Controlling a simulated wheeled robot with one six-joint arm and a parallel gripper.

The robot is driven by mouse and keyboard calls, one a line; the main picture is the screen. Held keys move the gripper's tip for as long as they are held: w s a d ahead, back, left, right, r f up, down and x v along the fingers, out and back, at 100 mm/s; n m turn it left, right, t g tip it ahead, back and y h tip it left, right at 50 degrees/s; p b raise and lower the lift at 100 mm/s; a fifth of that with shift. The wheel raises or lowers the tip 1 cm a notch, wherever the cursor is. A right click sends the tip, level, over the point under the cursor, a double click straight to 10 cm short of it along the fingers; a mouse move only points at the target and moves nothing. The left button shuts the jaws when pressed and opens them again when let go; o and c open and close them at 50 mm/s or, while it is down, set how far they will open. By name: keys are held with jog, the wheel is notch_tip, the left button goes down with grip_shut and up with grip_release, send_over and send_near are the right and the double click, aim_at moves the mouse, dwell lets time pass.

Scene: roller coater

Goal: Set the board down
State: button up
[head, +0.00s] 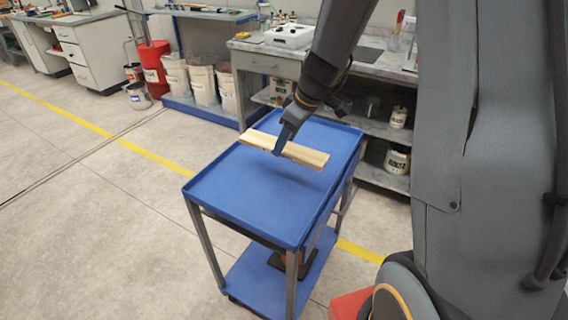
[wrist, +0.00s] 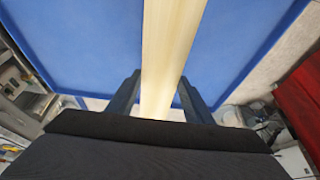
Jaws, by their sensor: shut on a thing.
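The board (head: 304,154) is a pale, narrow length of wood. My gripper (head: 283,143) is shut on it near its middle, over the blue cart top (head: 232,200). In the head view the board lies roughly level and appears a little above the cart top; a narrow gap is hard to judge. In the wrist view the board (wrist: 170,45) runs up the middle between the two dark fingers (wrist: 158,95), with the blue top (wrist: 90,45) behind it.
The cart top has a raised rim and is otherwise bare. A lower blue shelf (head: 262,285) holds a dark item. A bench (head: 375,72) with cans stands behind. White buckets (head: 202,84) and a red barrel (head: 153,65) stand at the back left. Open floor lies left.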

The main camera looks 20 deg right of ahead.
notch_tip(320, 180, down, 10)
jog(key=shift+r, duration=0.25)
jog(key=shift+f, duration=0.15)
dwell(0.3)
jog(key=o, duration=1.1)
jog(key=shift+r, duration=0.2)
jog(key=v, duration=1.1)
jog(key=shift+s+d+r, duration=0.1)
jog(key=shift+s+r, duration=0.05)
jog(key=shift+r, duration=0.2)
jog(key=shift+s+a+f+m+g+h, duration=0.1)
jog(key=shift+s+a+m+g+h, duration=0.4)
jog(key=shift+s+m, duration=1.75)
jog(key=shift+s+a+f+m+g+h, duration=0.1)
jog(key=shift+s+a+m+g+h, duration=0.4)
jog(key=shift+s, duration=3.3)
jog(key=shift+s+a+f+m+g+h, duration=0.15)
jog(key=shift+s+m+h, duration=0.45)
jog(key=shift+s+m, duration=1.8)
